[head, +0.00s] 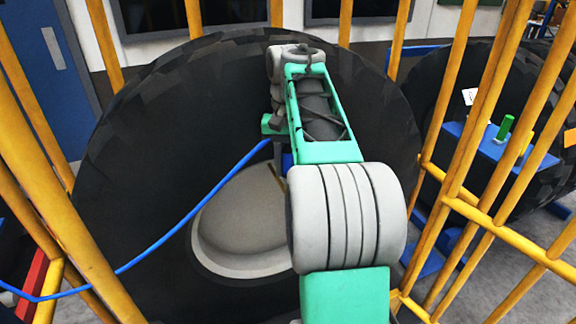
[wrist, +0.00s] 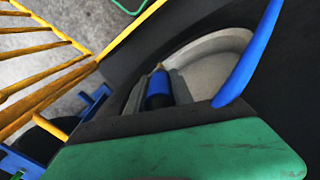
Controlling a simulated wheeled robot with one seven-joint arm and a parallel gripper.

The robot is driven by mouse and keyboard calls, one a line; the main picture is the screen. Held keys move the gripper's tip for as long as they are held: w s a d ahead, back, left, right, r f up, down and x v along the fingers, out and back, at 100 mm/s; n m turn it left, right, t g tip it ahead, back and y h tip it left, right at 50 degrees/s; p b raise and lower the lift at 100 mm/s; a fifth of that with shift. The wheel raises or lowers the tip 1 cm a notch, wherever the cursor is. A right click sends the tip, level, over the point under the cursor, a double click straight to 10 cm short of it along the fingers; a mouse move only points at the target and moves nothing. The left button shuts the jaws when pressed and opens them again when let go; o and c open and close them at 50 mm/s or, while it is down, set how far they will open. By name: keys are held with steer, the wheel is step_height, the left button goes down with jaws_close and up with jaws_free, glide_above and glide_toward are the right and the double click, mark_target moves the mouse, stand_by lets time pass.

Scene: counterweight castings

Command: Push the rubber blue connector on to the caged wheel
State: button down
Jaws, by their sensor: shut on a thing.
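The caged wheel (head: 130,190) is a huge black tyre with a domed grey hub (head: 240,222). It stands inside yellow bars, and its hub also shows in the wrist view (wrist: 222,60). The blue connector (wrist: 158,90) is a short cylinder with a tan tip, in front of the hub in the wrist view. My gripper (wrist: 157,92) is shut on the connector, with dark grey jaw parts on either side. In the head view my arm mostly hides gripper and connector. A small tan piece shows by the hub there; I cannot tell whether the connector touches the wheel.
A blue hose (head: 190,213) runs from the lower left to my gripper and crosses the wrist view at right (wrist: 250,55). Yellow cage bars (head: 72,250) stand on both sides. Another large tyre (head: 430,90) and a blue stand (head: 490,146) are outside at right.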

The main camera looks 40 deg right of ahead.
steer(key=shift+f+b, duration=0.4)
steer(key=shift+f, duration=0.05)
steer(key=c, duration=1)
jaws_free()
steer(key=shift+c, duration=0.2)
step_height(320, 180, up, 8)
steer(key=p, duration=0.7)
steer(key=shift+f, duration=0.1)
